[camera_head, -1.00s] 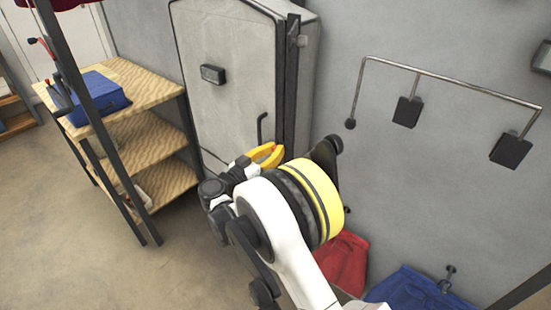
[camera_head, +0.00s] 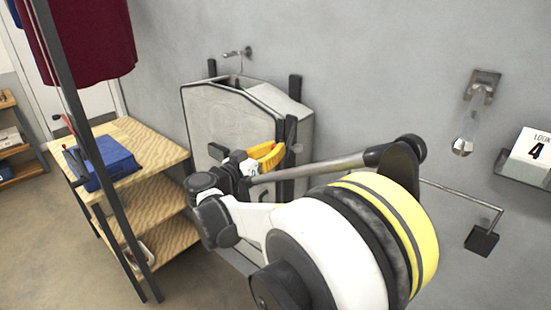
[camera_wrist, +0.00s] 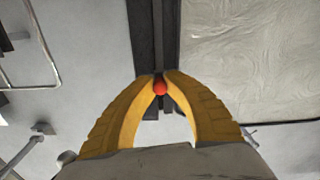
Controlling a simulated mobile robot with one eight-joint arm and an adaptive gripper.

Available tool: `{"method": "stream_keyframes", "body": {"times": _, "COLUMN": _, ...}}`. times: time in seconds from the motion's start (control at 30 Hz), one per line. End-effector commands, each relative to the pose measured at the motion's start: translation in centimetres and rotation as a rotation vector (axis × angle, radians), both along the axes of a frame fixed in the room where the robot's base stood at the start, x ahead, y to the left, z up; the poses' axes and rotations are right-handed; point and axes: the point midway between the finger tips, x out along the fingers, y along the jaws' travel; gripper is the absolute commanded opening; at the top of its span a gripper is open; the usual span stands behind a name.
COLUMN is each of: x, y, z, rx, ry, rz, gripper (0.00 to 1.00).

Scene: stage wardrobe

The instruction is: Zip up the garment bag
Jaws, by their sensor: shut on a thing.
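The grey garment bag (camera_head: 240,110) hangs against the wall in the head view, with a dark strip along its right side. My gripper (camera_head: 272,157), with yellow fingers, is at that right side, about level with the bag's upper half. In the wrist view my gripper (camera_wrist: 160,82) is shut on a small orange-red zip pull (camera_wrist: 161,87), which lies between the fingertips on a dark vertical strip (camera_wrist: 155,40). The pale bag cloth (camera_wrist: 240,60) is to the right of the strip. My arm hides the bag's lower right part in the head view.
A wooden shelf unit (camera_head: 150,150) with a blue box (camera_head: 105,165) stands left of the bag. A dark red garment (camera_head: 85,40) hangs at upper left. A wall hook (camera_head: 236,52) is above the bag. A "LOOK 4" card (camera_head: 535,145) is at right.

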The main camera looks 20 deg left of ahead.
Motion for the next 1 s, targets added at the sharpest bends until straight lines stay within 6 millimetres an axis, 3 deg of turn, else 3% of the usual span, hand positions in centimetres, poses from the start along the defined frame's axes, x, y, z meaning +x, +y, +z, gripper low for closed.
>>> {"method": "stream_keyframes", "body": {"times": 0.17, "x": 0.00, "y": 0.01, "z": 1.39, "rx": 0.000, "ry": -0.001, "rz": 0.000, "gripper": 0.00}}
{"method": "stream_keyframes", "body": {"times": 0.57, "x": 0.03, "y": 0.04, "z": 1.64, "rx": -0.002, "ry": -0.003, "rz": 0.002, "gripper": 0.00}}
{"method": "stream_keyframes", "body": {"times": 0.6, "x": 0.03, "y": 0.04, "z": 1.64, "rx": -0.002, "ry": -0.003, "rz": 0.002, "gripper": 0.21}}
{"method": "stream_keyframes", "body": {"times": 0.67, "x": 0.02, "y": 0.03, "z": 1.62, "rx": -0.002, "ry": -0.002, "rz": 0.001, "gripper": 0.38}}
{"method": "stream_keyframes", "body": {"times": 1.0, "x": -0.18, "y": 0.11, "z": 1.51, "rx": 0.000, "ry": -0.001, "rz": 0.001, "gripper": 0.38}}
